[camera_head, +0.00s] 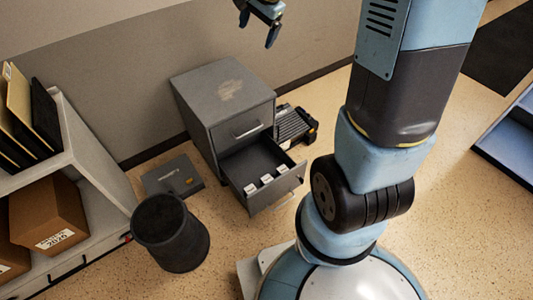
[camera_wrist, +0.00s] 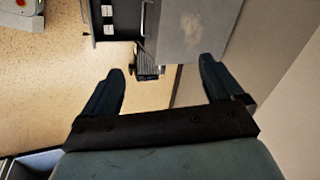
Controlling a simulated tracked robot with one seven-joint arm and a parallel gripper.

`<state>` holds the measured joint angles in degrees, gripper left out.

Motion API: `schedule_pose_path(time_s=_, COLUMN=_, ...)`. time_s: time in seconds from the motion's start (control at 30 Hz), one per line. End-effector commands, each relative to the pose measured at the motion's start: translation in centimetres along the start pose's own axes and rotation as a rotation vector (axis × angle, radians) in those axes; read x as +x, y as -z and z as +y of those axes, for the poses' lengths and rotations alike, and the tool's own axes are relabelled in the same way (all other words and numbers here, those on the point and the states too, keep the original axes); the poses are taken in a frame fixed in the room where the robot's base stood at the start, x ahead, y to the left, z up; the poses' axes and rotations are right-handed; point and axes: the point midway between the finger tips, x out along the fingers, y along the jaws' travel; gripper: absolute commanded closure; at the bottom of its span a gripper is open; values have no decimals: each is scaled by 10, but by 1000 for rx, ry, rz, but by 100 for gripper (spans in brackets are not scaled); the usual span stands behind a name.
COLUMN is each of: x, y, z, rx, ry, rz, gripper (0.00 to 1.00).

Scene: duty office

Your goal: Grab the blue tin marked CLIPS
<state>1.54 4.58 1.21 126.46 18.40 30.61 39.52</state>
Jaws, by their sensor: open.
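No blue tin with a readable CLIPS marking shows in either view. A grey filing cabinet (camera_head: 222,95) stands against the wall with its lower drawer (camera_head: 285,190) pulled open. Three small white-labelled items (camera_head: 266,179) sit in the drawer; their markings are too small to read. My gripper (camera_head: 258,24) is open and empty at the top of the head view, high up near the wall. In the wrist view its two fingers (camera_wrist: 162,68) are spread, with nothing between them. The cabinet top (camera_wrist: 190,30) and part of the open drawer (camera_wrist: 115,20) lie beyond the fingers.
A shelf with boxes (camera_head: 50,217) is at left.

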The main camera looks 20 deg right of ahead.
Motion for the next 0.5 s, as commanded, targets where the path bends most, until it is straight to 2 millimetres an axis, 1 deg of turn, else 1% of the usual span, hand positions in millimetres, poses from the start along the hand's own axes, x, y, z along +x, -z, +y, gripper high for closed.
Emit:
schedule_pose_path(time_s=0.03, x=20, y=6, z=-4, rx=50, ry=-8, rz=-10, gripper=6)
schedule_pose_path(time_s=0.23, x=89, y=26, z=-14, rx=261, ry=-27, rz=-29, gripper=6)
schedule_pose_path(time_s=0.47, x=175, y=43, z=-12, rx=505, ry=-59, rz=-37, gripper=6)
schedule_pose_path(time_s=0.5, x=190, y=45, z=-10, rx=547, ry=-67, rz=-38, gripper=6)
